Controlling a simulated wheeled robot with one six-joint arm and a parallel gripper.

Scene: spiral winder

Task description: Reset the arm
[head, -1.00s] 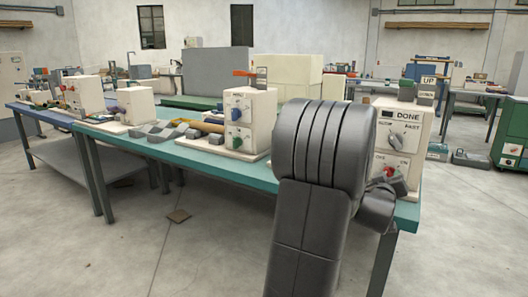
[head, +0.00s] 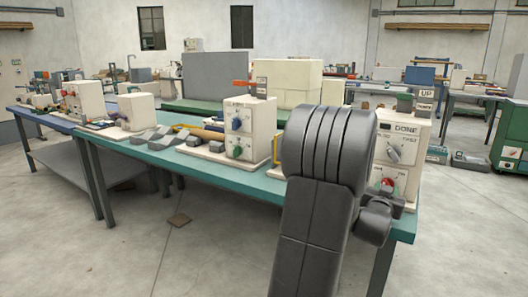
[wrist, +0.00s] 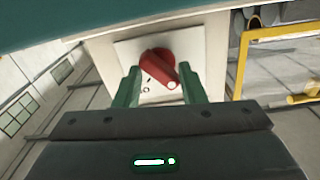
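My gripper (head: 388,205) is low in front of the right-hand cream machine (head: 408,168) in the head view, partly hidden by my arm. In the wrist view its two green fingers (wrist: 160,90) are apart, with nothing clamped between them. A red knob (wrist: 160,67) on a pale plate shows in the gap beyond the fingers; its bar points to the lower right. The same red knob (head: 387,185) shows just above the gripper in the head view. I cannot tell whether a finger touches it. The machine's display reads DONE, above a grey dial (head: 394,154).
The teal table (head: 215,178) carries another cream machine (head: 250,132) and grey blocks (head: 157,137). A yellow bracket (wrist: 240,52) stands beside the red knob. A sign (head: 420,75) reads UP. Open floor (head: 120,255) lies in front of the table.

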